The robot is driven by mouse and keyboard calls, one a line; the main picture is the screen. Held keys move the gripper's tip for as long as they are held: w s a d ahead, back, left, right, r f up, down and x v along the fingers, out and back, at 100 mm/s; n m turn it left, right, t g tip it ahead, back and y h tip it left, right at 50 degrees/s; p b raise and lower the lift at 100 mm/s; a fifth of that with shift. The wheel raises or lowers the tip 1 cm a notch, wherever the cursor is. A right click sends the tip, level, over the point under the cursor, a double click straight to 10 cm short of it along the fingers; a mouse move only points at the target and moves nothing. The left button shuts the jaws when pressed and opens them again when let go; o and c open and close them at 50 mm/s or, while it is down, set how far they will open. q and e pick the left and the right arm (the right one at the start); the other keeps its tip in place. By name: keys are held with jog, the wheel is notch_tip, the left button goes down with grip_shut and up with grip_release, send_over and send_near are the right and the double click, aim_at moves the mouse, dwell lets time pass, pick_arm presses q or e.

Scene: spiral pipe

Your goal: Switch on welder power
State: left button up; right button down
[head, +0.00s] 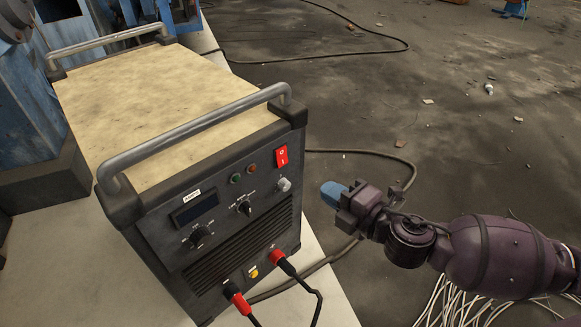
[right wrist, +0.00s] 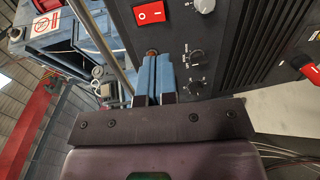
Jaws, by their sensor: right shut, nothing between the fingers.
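The welder (head: 205,180) is a dark box with a tan top and metal handles, left of centre in the head view. Its red power switch (head: 282,156) is at the upper right of the front panel, marked O and I. The switch also shows in the right wrist view (right wrist: 150,12), beyond the fingertips and slightly left. My right gripper (head: 333,192) is shut and empty, to the right of the panel in the head view. Its blue fingers show side by side in the right wrist view (right wrist: 154,72). My left gripper is not in view.
Knobs (head: 243,208) and a small display (head: 195,209) are left of and below the switch. Black cables (head: 365,155) and debris lie on the floor. White wires (head: 480,303) lie under my right arm.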

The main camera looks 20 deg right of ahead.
jog(key=b, duration=0.2)
send_near(283, 163)
jog(key=x, duration=0.5)
jog(key=shift+w+f, duration=0.1)
jog(key=shift+f, duration=0.15)
jog(key=shift+b+x, duration=0.45)
jog(key=shift+x, duration=0.4)
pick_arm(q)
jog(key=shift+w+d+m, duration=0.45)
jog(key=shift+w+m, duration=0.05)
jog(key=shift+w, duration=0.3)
pick_arm(e)
jog(key=shift+w+r, duration=0.1)
jog(key=shift+w, duration=0.2)
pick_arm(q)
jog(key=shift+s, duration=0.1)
pick_arm(e)
jog(key=shift+a, duration=0.1)
jog(key=shift+w+a+f, duration=0.1)
jog(key=shift+f, duration=0.1)
jog(key=shift+w+r, duration=0.1)
jog(key=shift+r, duration=0.05)
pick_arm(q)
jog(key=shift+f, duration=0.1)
pick_arm(e)
jog(key=shift+r, duration=0.1)
